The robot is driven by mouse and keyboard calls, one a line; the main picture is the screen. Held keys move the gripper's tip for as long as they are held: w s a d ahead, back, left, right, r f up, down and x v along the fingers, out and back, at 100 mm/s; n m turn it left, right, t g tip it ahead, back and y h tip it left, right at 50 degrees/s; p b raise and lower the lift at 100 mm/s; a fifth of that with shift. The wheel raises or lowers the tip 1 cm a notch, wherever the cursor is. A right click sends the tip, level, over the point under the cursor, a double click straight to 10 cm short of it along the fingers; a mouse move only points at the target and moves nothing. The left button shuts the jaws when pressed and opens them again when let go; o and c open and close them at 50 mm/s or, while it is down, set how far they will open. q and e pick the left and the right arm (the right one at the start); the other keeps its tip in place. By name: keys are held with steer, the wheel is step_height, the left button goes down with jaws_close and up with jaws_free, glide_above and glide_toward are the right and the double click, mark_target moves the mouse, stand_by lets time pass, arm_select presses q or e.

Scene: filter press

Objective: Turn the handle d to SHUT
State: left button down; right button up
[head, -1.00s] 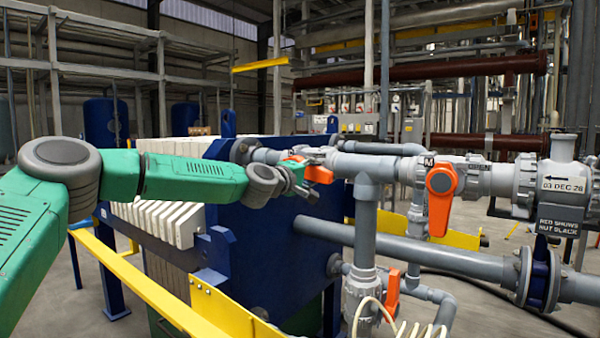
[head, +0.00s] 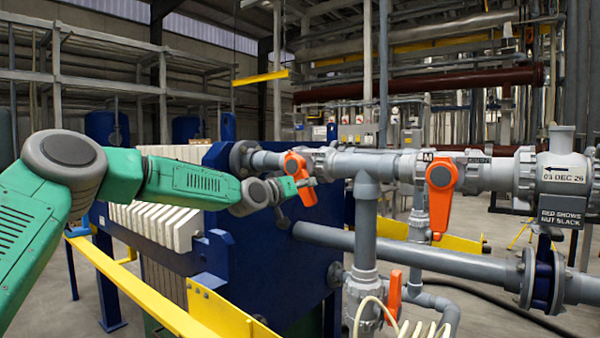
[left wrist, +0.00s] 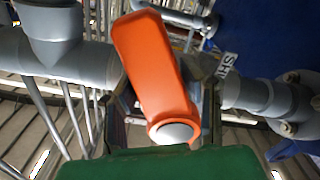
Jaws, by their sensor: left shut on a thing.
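An orange lever handle (head: 295,166) sits on a grey valve in the upper pipe, just right of the blue press frame. It slants down and to the right. My left gripper (head: 308,184) is at its lower part, shut on it. In the left wrist view the orange handle (left wrist: 158,75) fills the middle, with dark fingers of my left gripper (left wrist: 165,95) on both sides. A white tag (left wrist: 226,65) reading "SHU", partly cut off, shows beside the handle. No letter d is readable. My right gripper is out of view.
A second orange handle (head: 440,195) hangs on the valve marked M, to the right. A third (head: 394,297) stands on a lower pipe. A large grey pipe (head: 420,255) crosses below. A yellow rail (head: 140,285) runs under my left arm.

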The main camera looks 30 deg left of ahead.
arm_select(q)
steer(key=shift+a+f+m, duration=0.55)
steer(key=shift+f+m, duration=0.25)
steer(key=shift+m, duration=0.3)
steer(key=a+m, duration=0.1)
steer(key=m, duration=0.1)
steer(key=a+m, duration=0.1)
steer(key=m, duration=0.1)
steer(key=shift+w+a, duration=0.1)
steer(key=c, duration=1)
jaws_free()
steer(key=shift+o, duration=0.2)
steer(key=shift+a+r, duration=0.1)
steer(key=shift+a, duration=0.15)
steer(key=shift+r, duration=0.1)
